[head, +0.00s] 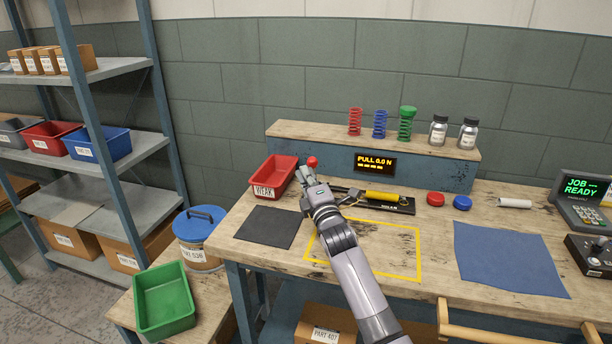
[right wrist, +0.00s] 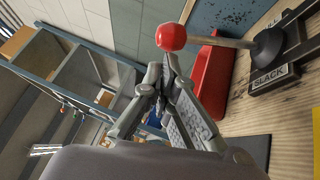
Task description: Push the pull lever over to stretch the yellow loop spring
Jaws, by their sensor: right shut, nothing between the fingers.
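The pull lever shows its red ball knob (head: 312,162) just beyond my right gripper (head: 307,182) in the head view; the rest of it is mostly hidden by the gripper. In the right wrist view the red knob (right wrist: 172,38) sits on a metal rod that rises from a dark boot (right wrist: 278,46) by a plate marked SLACK. My right gripper (right wrist: 160,78) is shut and empty, its fingertips close to the knob; contact is not clear. The yellow loop spring (head: 382,196) lies on a black base right of the gripper. My left gripper is out of view.
The display (head: 375,164) reads PULL 0.0 N. A red WEAK bin (head: 268,191) stands left of the gripper. Red and blue caps (head: 436,199) sit right of the spring. A dark mat (head: 270,228) and a blue cloth (head: 505,258) lie on the bench.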

